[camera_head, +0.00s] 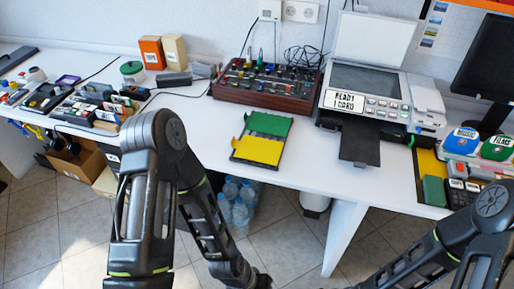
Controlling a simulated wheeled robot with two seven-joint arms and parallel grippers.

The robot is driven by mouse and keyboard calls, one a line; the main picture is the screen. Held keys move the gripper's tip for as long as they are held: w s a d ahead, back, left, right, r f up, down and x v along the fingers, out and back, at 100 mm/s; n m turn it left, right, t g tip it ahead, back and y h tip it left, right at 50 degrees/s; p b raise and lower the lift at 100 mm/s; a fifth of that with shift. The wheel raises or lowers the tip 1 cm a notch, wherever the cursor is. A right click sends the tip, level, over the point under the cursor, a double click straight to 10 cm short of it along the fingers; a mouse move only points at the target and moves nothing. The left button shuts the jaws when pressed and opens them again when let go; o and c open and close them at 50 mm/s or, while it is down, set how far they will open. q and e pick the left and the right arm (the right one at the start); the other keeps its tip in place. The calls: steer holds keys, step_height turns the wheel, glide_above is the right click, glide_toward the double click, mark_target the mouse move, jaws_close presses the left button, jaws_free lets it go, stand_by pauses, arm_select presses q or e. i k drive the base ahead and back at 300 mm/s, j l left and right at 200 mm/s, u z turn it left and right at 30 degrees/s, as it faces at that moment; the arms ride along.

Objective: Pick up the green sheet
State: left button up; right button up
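A green sheet (268,124) lies on the white table, at the upper part of a dark flat tray or folder (235,156). A yellow sheet (258,150) lies just below it in the same tray, and the two look adjoining. My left arm comes in from the left and bends down in front of the table. My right arm enters at the lower right. Both arms run down to the bottom edge of the head view, and neither gripper's fingers can be seen.
A printer (375,90) with an open lid and a dark output tray (360,143) stands right of the sheets. A wooden control box (265,88) stands behind them. A small green block (434,191) and labelled discs (497,147) are at the right. Bottles (238,200) stand under the table.

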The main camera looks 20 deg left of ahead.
mark_target(262, 123)
steer(key=j+z, duration=0.75)
steer(key=k+j+z, duration=0.1)
steer(key=j+z, duration=0.25)
steer(key=k+j, duration=0.15)
steer(key=j, duration=0.25)
steer(key=k+j+z, duration=0.1)
steer(key=j, duration=0.3)
steer(key=k+j, duration=0.2)
steer(key=j, duration=0.15)
